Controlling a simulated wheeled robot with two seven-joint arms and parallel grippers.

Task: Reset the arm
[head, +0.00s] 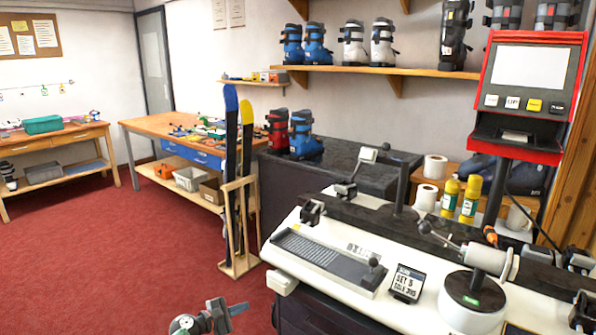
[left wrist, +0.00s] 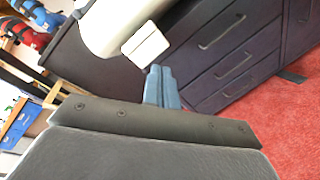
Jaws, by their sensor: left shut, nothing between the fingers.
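My left gripper (head: 238,309) is low in the head view, in front of the bench and over the red carpet. In the left wrist view its two blue-grey fingers (left wrist: 161,88) are together, shut with nothing between them. A white corner block (left wrist: 146,44) of the bench machine shows just beyond the fingertips in that view. I cannot tell how far apart they are. My right gripper does not show in either view.
The white binding machine (head: 340,268) stands on a dark drawer cabinet (left wrist: 215,60) at the right. A wooden rack (head: 240,262) holds blue and yellow skis (head: 231,150) left of it. Red carpet (head: 100,240) is clear at the left.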

